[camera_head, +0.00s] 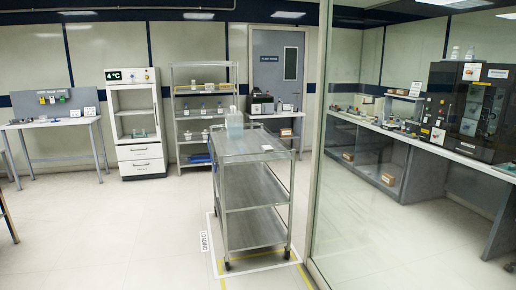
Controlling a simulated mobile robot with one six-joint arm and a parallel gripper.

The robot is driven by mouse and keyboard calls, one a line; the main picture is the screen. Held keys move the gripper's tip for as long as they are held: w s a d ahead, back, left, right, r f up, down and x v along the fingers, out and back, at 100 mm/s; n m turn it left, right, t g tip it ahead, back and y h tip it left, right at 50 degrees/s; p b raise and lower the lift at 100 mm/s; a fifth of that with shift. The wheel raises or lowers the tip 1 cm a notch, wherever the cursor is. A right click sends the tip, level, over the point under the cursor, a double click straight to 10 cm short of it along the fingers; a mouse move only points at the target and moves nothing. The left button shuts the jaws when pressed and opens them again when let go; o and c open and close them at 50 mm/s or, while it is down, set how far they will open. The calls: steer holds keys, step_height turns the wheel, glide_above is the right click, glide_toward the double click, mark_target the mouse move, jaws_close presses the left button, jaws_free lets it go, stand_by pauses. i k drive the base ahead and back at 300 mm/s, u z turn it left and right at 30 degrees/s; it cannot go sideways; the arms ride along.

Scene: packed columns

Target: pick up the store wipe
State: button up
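I cannot make out the store wipe for certain. A small flat white item (267,148) lies on the top shelf of the metal cart (262,155), near its right side; it is too small to tell what it is. A clear bottle or container (234,124) stands at the back of the same cart top. Small items also stand on the metal shelf rack (203,90), too small to identify. My gripper is not in view.
The cart stands on a floor area marked in yellow and white. A glass partition (345,200) rises just right of it, with a long bench (440,143) behind. A white cabinet (138,155) and a side table (60,122) stand back left.

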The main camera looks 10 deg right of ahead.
mark_target(266, 148)
steer(key=z, duration=0.05)
steer(key=i, duration=2.9)
steer(key=u, duration=0.95)
steer(key=i, duration=0.2)
steer(key=z, duration=0.3)
